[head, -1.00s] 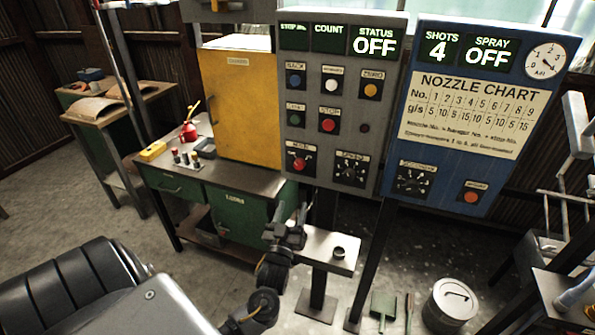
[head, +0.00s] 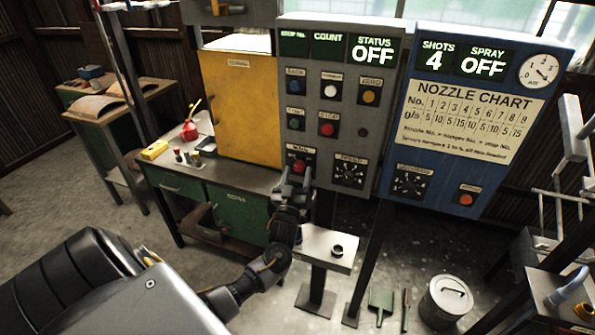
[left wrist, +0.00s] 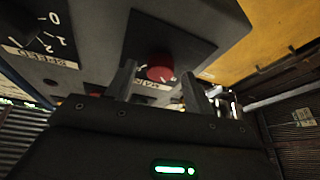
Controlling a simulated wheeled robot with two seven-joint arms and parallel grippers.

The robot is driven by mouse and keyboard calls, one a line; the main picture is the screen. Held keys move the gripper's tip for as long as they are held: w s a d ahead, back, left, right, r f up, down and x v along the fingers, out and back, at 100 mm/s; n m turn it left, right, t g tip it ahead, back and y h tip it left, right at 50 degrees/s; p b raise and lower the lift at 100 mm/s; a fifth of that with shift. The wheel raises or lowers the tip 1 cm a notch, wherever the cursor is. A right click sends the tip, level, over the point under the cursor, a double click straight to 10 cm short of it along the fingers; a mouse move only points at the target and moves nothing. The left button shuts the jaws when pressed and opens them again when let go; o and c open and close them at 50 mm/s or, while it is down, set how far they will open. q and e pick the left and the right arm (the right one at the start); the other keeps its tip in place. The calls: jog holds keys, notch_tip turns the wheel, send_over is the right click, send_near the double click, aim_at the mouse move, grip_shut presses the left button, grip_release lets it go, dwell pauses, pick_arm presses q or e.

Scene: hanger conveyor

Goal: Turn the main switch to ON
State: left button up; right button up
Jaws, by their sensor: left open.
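The main switch (head: 299,165) is a red knob on a dark plate at the lower left of the grey control panel (head: 333,85). The panel's status display (head: 373,48) reads OFF. My left gripper (head: 295,176) is open at the lower part of this switch and partly covers it. In the left wrist view, the red knob (left wrist: 160,67) shows just beyond and between the two fingers of the left gripper (left wrist: 163,88). I cannot tell whether the fingers touch the knob. My right gripper is not in view.
A black rotary dial (head: 349,171) sits right of the switch. A blue panel (head: 463,120) stands to the right. A yellow cabinet (head: 238,105) stands left of the panel on a green workbench (head: 182,185). A small grey stand (head: 326,248) is below.

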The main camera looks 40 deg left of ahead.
pick_arm(q)
jog(key=shift+w+a, duration=0.1)
jog(key=shift+w, duration=0.15)
jog(key=c, duration=1)
jog(key=shift+o, duration=0.2)
